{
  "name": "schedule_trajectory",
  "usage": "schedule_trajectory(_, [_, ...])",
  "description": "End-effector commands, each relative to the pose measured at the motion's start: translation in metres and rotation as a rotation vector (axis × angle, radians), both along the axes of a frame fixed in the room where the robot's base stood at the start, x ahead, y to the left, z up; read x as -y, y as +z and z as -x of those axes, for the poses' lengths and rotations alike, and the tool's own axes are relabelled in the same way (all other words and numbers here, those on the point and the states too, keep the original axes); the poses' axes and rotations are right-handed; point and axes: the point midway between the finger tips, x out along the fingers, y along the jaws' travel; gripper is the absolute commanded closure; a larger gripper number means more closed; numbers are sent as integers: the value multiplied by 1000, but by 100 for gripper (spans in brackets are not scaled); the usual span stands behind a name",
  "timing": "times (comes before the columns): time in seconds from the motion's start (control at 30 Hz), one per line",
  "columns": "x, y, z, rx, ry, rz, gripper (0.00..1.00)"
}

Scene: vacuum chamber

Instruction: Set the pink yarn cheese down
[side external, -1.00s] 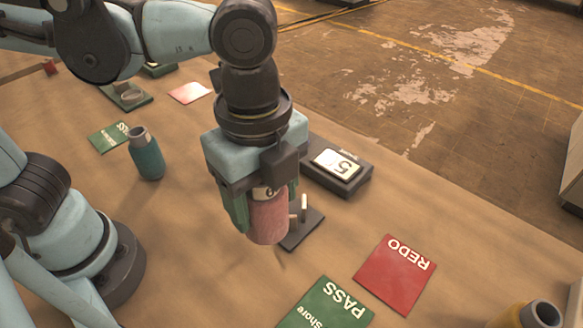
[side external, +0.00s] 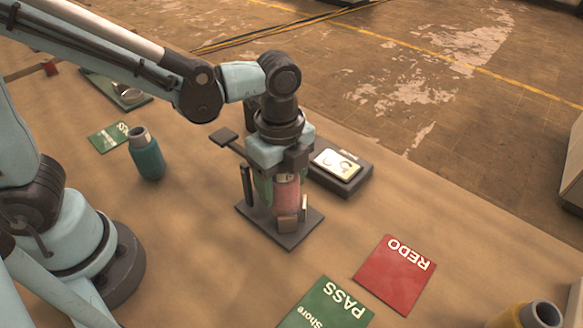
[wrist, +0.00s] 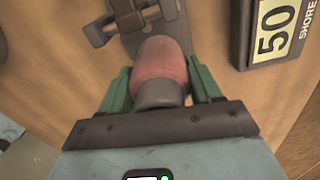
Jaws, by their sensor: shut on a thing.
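The pink yarn cheese (side external: 287,193) is upright between the green fingers of my gripper (side external: 276,188). In the wrist view, my gripper (wrist: 160,90) has one finger on each side of the pink yarn cheese (wrist: 160,62), with its grey end toward the camera. The cheese is over a dark stand with a flat base plate (side external: 292,240) and upright posts. A small brown block on the stand hides the cheese's lower end, so I cannot tell whether it touches the plate. Part of the stand (wrist: 128,18) shows just beyond the cheese in the wrist view.
A dark box with a pale face (side external: 340,168) lies close behind the stand; it reads "50 SHORE" in the wrist view (wrist: 272,30). A red REDO card (side external: 395,275) and green PASS card (side external: 325,305) lie in front. A teal bottle-shaped item (side external: 147,155) stands left.

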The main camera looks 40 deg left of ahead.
Motion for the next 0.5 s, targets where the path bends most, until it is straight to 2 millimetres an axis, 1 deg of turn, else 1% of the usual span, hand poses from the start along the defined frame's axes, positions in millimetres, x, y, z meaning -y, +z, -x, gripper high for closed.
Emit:
schedule_trajectory(0.03, [0, -5, 0, 0, 0, 0, 74])
schedule_trajectory(0.13, [0, -11, 0, 0, 0, 0, 74])
schedule_trajectory(0.5, [0, -14, 0, 0, 0, 0, 74])
